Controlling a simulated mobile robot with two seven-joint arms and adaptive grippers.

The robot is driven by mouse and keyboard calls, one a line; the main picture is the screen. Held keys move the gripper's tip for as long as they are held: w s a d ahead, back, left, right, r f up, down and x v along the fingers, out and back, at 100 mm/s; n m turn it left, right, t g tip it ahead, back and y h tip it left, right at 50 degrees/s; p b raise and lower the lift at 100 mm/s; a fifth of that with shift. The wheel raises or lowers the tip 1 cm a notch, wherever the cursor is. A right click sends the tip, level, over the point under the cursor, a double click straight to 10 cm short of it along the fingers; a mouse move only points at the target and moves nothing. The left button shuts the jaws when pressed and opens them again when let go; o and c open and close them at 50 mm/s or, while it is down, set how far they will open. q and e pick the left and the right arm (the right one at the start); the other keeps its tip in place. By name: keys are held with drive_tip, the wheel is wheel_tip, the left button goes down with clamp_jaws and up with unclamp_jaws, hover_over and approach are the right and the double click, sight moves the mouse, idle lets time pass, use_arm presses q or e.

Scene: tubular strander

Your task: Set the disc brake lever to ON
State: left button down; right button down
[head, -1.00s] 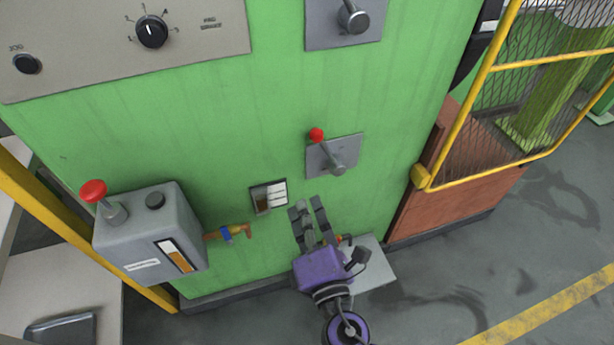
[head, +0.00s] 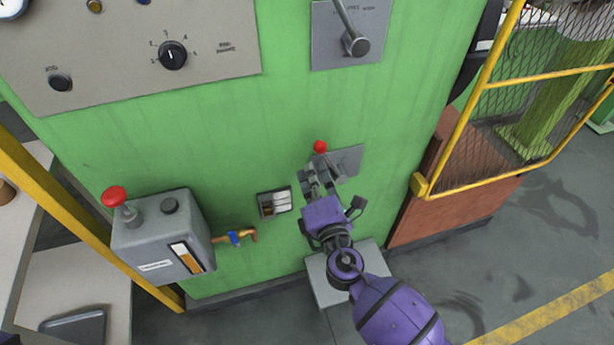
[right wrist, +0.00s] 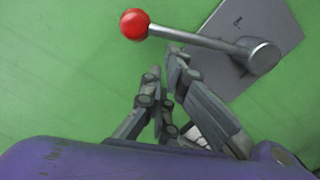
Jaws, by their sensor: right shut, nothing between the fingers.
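A lever with a red ball knob (head: 320,147) sits on a grey plate (head: 348,160) on the green machine wall. Its label cannot be read in the head view. In the right wrist view the red knob (right wrist: 135,24) is at the upper left, and the grey rod slopes slightly down to a round hub (right wrist: 260,55) on the right. My right gripper (head: 317,168) is shut and empty, just below the knob. In the wrist view its fingertips (right wrist: 163,62) are close under the rod; whether they touch it cannot be told. My left gripper is out of view.
Another lever (head: 355,42) is on a plate above. A grey box (head: 165,240) with a red knob and a brass tap (head: 240,237) are to the left. A grey block (head: 318,285) stands below. A yellow mesh guard (head: 540,90) is to the right.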

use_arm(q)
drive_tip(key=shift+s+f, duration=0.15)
